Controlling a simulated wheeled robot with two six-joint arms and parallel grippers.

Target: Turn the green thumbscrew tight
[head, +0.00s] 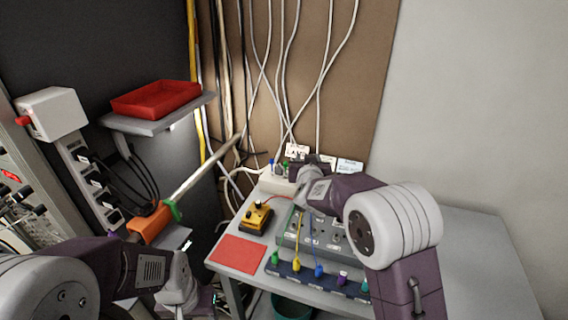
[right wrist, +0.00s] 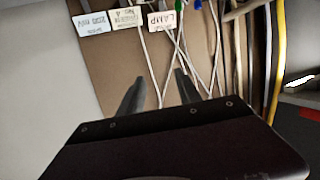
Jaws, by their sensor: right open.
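A small green part (head: 177,211), which looks like the green thumbscrew, sits at the end of an orange block (head: 151,223) at left in the head view, where a pale rod (head: 200,168) slants up to the right. My right gripper (right wrist: 158,92) is open and empty in its wrist view, pointing towards cables and labels. In the head view it is well right of the green part, and the arm partly hides it. My left arm's wrist is at the lower left, below the orange block. Its fingers do not show clearly.
A red tray (head: 155,99) rests on a wall shelf (head: 158,124). White cables (head: 290,75) hang behind. The table's right part is clear.

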